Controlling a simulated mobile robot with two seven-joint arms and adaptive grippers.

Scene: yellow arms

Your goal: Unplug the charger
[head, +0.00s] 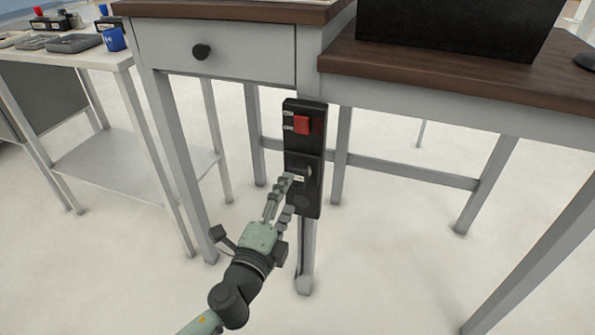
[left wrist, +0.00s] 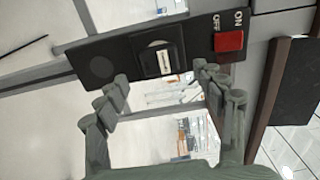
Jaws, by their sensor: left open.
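A black power strip (head: 318,140) is fixed upright on the desk's leg in the head view. It has a red switch (head: 302,125) near its top. A small dark charger (head: 303,171) with a pale label sits in its lower half. In the left wrist view the charger (left wrist: 158,53) shows as a black block against the strip, between the switch and a round socket. My left gripper (head: 288,196) is open just in front of the strip's lower half. In the left wrist view its fingers (left wrist: 162,76) are spread to either side of the charger. Contact cannot be told.
A grey desk with a drawer (head: 222,53) and a dark wooden top (head: 450,75) stands above and around the strip. A side table (head: 90,58) with a blue cup (head: 114,39) is at the left. The pale floor (head: 390,270) at front right is clear.

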